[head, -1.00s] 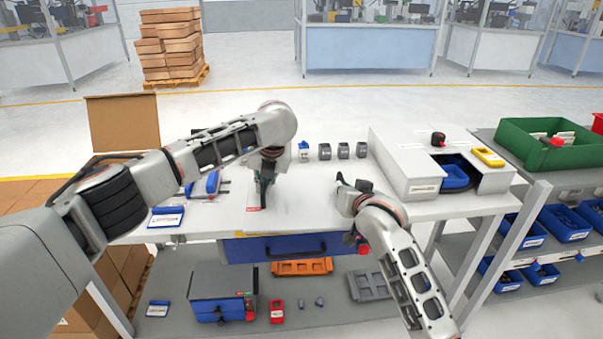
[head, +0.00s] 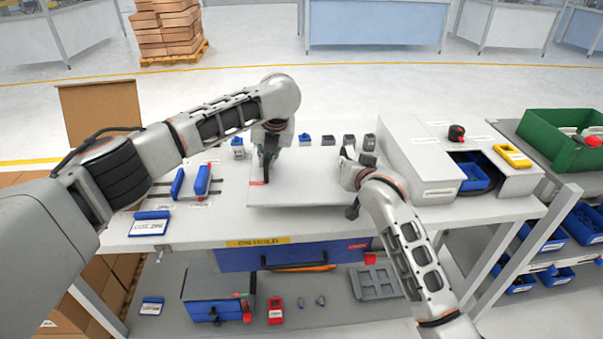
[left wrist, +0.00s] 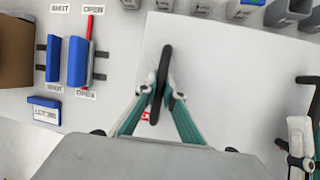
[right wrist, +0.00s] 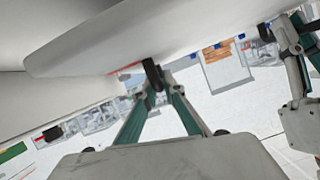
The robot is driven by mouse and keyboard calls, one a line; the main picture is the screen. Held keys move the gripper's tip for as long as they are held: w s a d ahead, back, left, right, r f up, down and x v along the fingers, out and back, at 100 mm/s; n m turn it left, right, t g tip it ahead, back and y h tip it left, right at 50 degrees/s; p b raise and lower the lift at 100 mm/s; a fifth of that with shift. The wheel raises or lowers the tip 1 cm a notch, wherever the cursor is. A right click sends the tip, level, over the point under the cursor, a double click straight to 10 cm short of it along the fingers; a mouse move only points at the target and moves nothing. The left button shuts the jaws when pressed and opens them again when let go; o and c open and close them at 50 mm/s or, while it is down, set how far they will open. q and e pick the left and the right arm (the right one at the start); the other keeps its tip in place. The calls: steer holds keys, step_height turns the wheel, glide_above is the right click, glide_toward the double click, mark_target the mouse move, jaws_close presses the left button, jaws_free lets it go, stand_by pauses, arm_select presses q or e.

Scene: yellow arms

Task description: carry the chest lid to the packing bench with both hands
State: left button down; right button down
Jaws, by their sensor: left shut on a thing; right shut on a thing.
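The chest lid (head: 310,194) is a flat pale panel, roughly level over the packing bench (head: 225,228). My left gripper (head: 267,178) points down and is shut on the lid's left side by a red mark; the left wrist view shows its closed fingertips (left wrist: 158,88) there. My right gripper (head: 348,165) is at the lid's right side. I cannot tell whether the lid touches the bench top.
Several small grey holders (head: 327,140) stand behind the lid. Blue-handled slides (head: 202,180) and a blue-edged label (head: 150,223) lie left. A white housing (head: 420,160) with a blue bin stands close on the right. Bare bench shows left and in front of the lid.

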arm_select(q)
steer(key=shift+s+a+r, duration=0.1)
steer(key=shift+a, duration=0.05)
arm_select(e)
steer(key=shift+s+d+r, duration=0.1)
steer(key=shift+r, duration=0.05)
